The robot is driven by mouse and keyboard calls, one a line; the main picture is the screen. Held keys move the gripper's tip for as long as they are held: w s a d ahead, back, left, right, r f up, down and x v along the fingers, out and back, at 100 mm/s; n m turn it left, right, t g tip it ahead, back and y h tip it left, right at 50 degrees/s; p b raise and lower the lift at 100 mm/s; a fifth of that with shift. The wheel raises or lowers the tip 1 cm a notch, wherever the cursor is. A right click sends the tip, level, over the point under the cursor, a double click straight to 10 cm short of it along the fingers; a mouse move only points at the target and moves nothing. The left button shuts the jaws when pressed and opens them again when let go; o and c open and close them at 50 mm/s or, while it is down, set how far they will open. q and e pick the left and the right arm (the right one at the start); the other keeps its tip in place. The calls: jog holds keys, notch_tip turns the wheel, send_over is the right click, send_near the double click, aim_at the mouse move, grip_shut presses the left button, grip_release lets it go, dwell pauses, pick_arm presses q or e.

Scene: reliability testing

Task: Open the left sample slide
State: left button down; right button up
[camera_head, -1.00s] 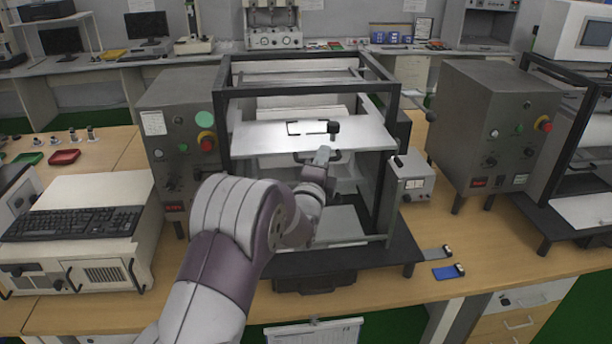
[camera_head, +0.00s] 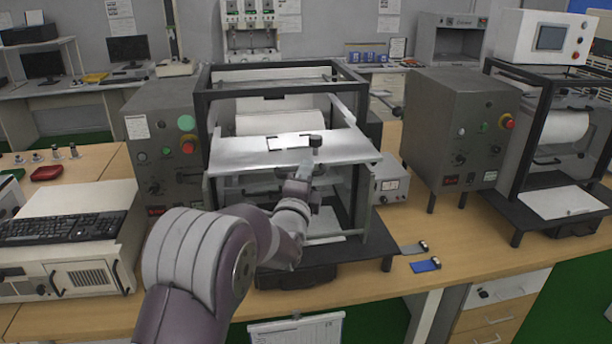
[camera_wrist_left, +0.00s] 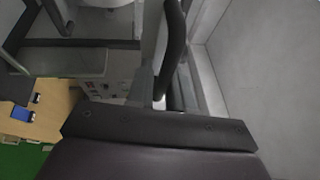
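The left tester is a black open frame (camera_head: 208,119) on a dark base. I take this panel to be the left sample slide, though no label shows. My left gripper (camera_head: 304,174) is at the panel's front edge, below the knob. In the left wrist view a curved black handle (camera_wrist_left: 173,45) runs down to the gripper's fingers. Whether they are closed on it is unclear. My right gripper is out of view.
A dark control box (camera_head: 165,130) stands left of the frame, and a small light grey box (camera_head: 391,186) stands close on its right. A second control box (camera_head: 455,125) and similar tester stand farther right. A blue item (camera_head: 425,265) lies on the wooden bench.

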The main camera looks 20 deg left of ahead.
pick_arm(q)
jog(key=c, duration=1.2)
grip_release()
jog(key=shift+r, duration=0.25)
jog(key=shift+o, duration=0.2)
jog(key=shift+s+f, duration=0.15)
jog(key=b+v, duration=0.3)
jog(key=v, duration=0.9)
jog(key=shift+s, duration=0.25)
